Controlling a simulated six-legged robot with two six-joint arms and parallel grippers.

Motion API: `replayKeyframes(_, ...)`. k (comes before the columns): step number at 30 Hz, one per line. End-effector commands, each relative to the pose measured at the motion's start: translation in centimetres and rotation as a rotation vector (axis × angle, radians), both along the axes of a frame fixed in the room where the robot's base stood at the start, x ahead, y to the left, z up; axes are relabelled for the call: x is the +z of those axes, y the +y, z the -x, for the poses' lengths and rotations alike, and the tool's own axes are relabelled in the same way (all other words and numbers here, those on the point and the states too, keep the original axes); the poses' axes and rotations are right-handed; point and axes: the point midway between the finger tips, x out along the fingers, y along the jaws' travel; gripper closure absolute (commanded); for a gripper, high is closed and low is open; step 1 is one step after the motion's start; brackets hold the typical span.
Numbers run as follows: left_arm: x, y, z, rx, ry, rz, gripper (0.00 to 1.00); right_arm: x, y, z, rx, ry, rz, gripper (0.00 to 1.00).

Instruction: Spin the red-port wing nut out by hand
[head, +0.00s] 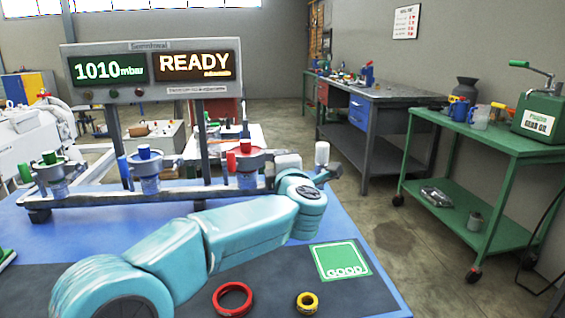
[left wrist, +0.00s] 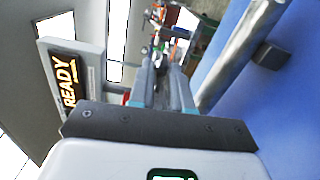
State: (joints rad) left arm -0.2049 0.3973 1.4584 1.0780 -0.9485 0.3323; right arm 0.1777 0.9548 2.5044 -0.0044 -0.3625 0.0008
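The red port (head: 247,166) stands at the right end of the manifold, with a red cap on top. A small red piece at its left side (head: 232,160) looks like the wing nut. My left arm reaches across the front, and its wrist is close to the right of the red port. In the left wrist view, my left gripper (left wrist: 165,75) points forward with its two fingers apart. I see nothing held between them. A bit of red (left wrist: 127,97) shows beside one finger, too small to identify. My right gripper is out of view.
The manifold rail (head: 95,198) also carries a blue port (head: 150,178) and a green port (head: 55,175). A display (head: 155,72) reads 1010 mbar and READY.

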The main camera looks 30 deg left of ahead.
Motion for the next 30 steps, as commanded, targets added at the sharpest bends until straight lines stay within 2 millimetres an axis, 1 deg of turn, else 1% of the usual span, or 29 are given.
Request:
replayKeyframes(1,0.5,0.3,0.1,0.006,-0.009,-0.003,0.69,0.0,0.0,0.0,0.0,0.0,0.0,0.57)
replayKeyframes(10,0.2,0.1,0.1,0.002,-0.003,-0.002,0.68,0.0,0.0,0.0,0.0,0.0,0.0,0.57)
replayKeyframes(14,0.2,-0.7,1.0,-0.001,-0.002,-0.003,0.68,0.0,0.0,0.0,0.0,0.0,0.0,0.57)
replayKeyframes(17,0.2,-2.0,2.6,-0.003,-0.003,-0.003,0.68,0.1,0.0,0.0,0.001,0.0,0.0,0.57)
replayKeyframes(21,0.3,-4.3,5.6,-0.004,-0.004,-0.002,0.68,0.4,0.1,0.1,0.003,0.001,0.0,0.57)
replayKeyframes(27,0.4,-7.3,9.7,-0.002,-0.005,-0.002,0.68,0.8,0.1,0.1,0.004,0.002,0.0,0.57)
replayKeyframes(30,0.4,-8.4,11.3,-0.001,-0.006,-0.004,0.68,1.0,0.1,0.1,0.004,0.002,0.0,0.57)
